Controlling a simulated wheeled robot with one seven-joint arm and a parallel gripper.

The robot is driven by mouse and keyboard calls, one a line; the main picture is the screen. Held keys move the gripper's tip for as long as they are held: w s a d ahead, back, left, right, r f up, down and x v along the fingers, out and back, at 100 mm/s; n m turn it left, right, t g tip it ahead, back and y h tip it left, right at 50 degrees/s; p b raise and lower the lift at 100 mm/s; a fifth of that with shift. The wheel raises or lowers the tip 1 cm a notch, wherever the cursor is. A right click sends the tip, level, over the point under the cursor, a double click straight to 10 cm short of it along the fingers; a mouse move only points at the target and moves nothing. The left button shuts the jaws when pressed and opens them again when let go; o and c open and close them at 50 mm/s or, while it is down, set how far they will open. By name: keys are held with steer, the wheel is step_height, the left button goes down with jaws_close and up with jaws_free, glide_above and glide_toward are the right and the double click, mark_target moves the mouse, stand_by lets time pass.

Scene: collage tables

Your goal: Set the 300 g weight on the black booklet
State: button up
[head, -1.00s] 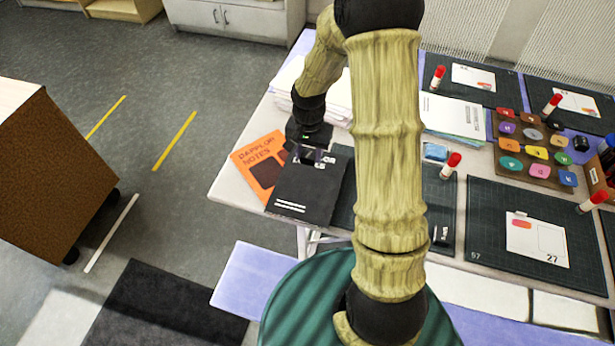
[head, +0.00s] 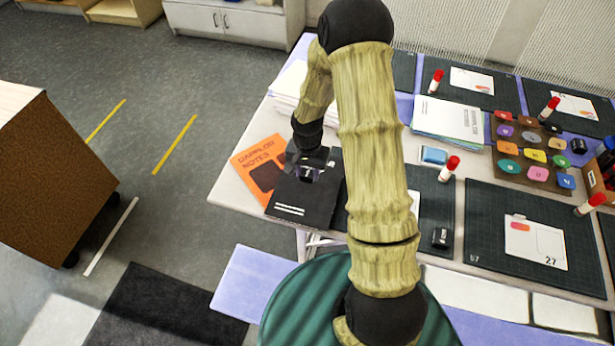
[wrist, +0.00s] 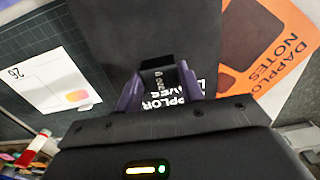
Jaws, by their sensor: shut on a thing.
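The black booklet (head: 310,203) lies at the left front of the table, partly over an orange booklet. It also fills the upper middle of the wrist view (wrist: 150,30). My gripper (head: 312,174) is over the far part of the black booklet. In the wrist view its two purple fingers (wrist: 164,92) are shut on a small black block with pale lettering, the 300 g weight (wrist: 158,78). Its label is too small to read. The weight is right above the booklet's printed title; I cannot tell whether it touches the cover.
The orange booklet (head: 258,160) lies left of the black one. A paper stack (head: 288,82) is behind.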

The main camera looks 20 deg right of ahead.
mark_target(308, 174)
step_height(308, 174, down, 2)
steer(key=shift+s+a+f, duration=0.1)
steer(key=shift+s+f, duration=0.05)
steer(key=shift+f, duration=0.05)
steer(key=shift+d+f, duration=0.2)
steer(key=shift+f, duration=0.2)
steer(key=shift+s, duration=0.1)
steer(key=shift+f, duration=0.1)
steer(key=o, duration=1.2)
steer(key=shift+a, duration=0.1)
